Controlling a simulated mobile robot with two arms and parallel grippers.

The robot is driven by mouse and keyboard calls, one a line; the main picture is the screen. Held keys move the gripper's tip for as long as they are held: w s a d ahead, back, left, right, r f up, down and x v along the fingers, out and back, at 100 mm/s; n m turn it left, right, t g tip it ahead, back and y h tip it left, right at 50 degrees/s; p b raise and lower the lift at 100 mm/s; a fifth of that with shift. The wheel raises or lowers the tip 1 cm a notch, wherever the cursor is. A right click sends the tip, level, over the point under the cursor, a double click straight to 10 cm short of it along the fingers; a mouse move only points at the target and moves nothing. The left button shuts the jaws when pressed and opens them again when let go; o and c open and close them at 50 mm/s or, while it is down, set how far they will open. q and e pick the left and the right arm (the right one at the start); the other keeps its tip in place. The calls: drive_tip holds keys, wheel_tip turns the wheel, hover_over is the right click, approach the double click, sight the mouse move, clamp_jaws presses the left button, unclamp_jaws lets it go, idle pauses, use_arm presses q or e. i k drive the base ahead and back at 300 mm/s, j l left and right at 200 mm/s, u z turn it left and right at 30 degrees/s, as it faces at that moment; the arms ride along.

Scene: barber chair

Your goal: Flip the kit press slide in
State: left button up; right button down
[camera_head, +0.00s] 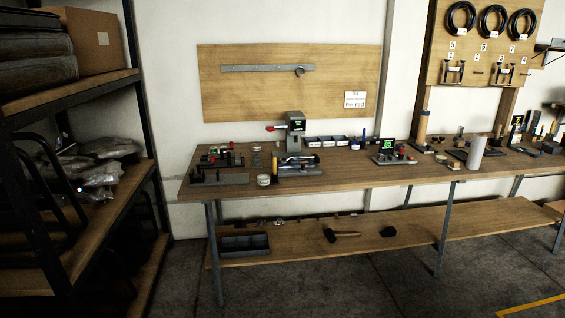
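Neither of my grippers shows in the head view.
A dark metal shelf (75,95) with boxes and bags stands at the left. Small bins (326,142), a device with a green screen (387,150) and a white cylinder (476,153) are on the bench. The floor in front is clear.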

sight(296, 162)
drive_tip(key=i, duration=3.15)
drive_tip(key=z, duration=0.35)
